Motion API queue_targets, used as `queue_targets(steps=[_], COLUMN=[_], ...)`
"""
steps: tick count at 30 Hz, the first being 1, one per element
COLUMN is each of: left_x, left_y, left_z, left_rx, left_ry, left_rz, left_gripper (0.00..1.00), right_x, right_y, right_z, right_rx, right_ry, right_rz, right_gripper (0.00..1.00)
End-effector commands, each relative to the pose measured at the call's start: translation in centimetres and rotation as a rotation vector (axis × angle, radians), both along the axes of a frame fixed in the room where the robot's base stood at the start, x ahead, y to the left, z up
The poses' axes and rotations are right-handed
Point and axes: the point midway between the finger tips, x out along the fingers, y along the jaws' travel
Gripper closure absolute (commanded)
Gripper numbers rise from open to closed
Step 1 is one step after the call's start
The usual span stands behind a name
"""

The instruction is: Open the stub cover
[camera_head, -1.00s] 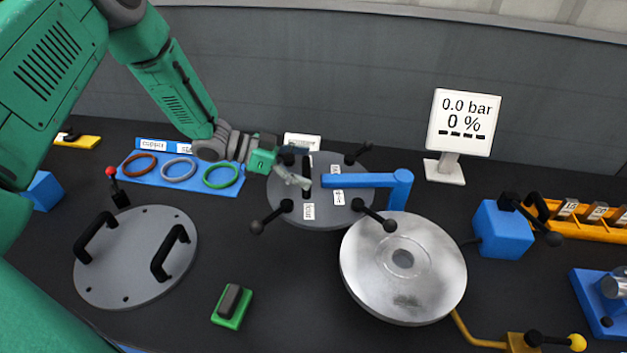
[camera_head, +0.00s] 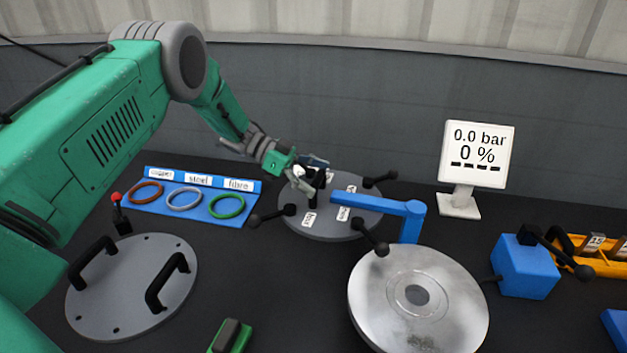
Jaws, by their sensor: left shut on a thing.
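The round grey cover (camera_head: 352,184) with small white labels lies under a blue arm (camera_head: 372,203); I take it as the stub cover. My left gripper (camera_head: 308,183) is over the cover's back left part, shut on a black upright handle (camera_head: 320,181). The gripper hides part of the handle and the cover's back left edge. My right gripper is not in view.
A silver flanged disc (camera_head: 370,300) with a central hole stands in front of the blue post. A blue tray (camera_head: 157,205) with rings is at left. A grey plate with two handles (camera_head: 150,260) lies front left. A display (camera_head: 477,153) reads 0.0 bar, 0 %.

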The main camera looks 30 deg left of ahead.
Motion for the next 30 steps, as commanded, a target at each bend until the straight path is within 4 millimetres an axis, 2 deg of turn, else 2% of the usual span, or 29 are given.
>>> queue_targets(steps=[1, 5, 6, 7, 17, 23, 30], left_x=[-0.2, -0.2, -0.2, -0.2, -0.3, -0.8, -1.8], left_y=[-0.6, -0.6, -0.6, -0.6, 0.4, 3.1, 7.6], left_z=[-0.3, -0.3, -0.3, -0.3, -0.1, 0.9, 2.8], left_rx=[-0.003, -0.002, -0.003, -0.003, -0.005, -0.004, -0.003], left_ry=[0.009, 0.009, 0.01, 0.01, 0.002, 0.0, 0.004], left_rz=[-0.009, -0.009, -0.009, -0.009, -0.002, -0.001, -0.003], left_gripper=[0.65, 0.65, 0.09, 0.0, 0.0, 0.0, 0.0], right_x=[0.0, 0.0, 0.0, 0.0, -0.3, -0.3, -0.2], right_y=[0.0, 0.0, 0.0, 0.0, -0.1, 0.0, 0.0], right_z=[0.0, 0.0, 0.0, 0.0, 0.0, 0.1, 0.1], right_rx=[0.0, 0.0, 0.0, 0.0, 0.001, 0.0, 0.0], right_ry=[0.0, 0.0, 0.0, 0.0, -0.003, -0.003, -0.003], right_rz=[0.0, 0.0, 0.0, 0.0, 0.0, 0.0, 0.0], right_gripper=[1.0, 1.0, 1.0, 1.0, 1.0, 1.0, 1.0])
